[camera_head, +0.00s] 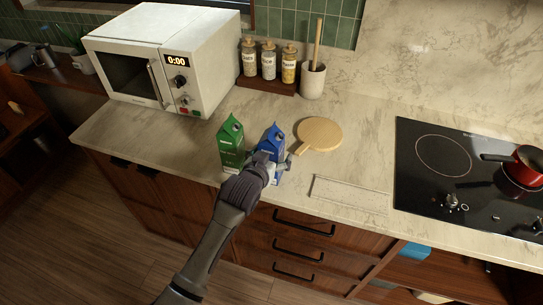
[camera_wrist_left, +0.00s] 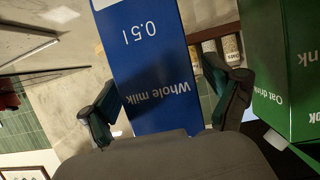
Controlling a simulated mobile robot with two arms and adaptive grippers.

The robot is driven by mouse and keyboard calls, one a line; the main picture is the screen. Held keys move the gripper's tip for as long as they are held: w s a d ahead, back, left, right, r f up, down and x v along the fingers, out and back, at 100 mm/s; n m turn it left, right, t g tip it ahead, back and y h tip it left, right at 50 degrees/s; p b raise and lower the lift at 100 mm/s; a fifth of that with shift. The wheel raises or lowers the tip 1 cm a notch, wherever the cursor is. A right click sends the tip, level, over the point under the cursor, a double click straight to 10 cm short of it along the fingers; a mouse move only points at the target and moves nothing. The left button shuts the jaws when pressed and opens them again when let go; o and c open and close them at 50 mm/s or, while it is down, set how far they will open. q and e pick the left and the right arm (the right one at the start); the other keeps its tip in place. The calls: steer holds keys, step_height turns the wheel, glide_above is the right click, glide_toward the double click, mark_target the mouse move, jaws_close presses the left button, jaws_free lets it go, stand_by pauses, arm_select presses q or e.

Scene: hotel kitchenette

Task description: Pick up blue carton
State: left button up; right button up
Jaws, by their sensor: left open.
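The blue carton (camera_head: 272,139) stands upright on the counter, right beside a green carton (camera_head: 231,144). My left gripper (camera_head: 273,166) is at the blue carton's near side and hides its lower part in the head view. In the left wrist view the blue carton (camera_wrist_left: 152,65) reads "Whole milk 0.5 l" and lies between the two spread fingers of my open left gripper (camera_wrist_left: 170,105). I cannot tell whether the fingers touch it. The green carton (camera_wrist_left: 285,75) is close beside the right-hand finger in that view. My right gripper is not in view.
A round wooden board (camera_head: 320,133) lies right of the cartons, and a pale flat rectangular panel (camera_head: 348,194) lies at the front. A white microwave (camera_head: 165,55), several jars (camera_head: 268,62) and a utensil crock (camera_head: 312,81) stand behind. A cooktop (camera_head: 465,175) with a red pan (camera_head: 522,170) is at right.

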arm_select(q)
steer(key=c, duration=1.5)
steer(key=shift+r, duration=0.1)
steer(key=shift+c, duration=0.4)
steer(key=shift+r, duration=0.1)
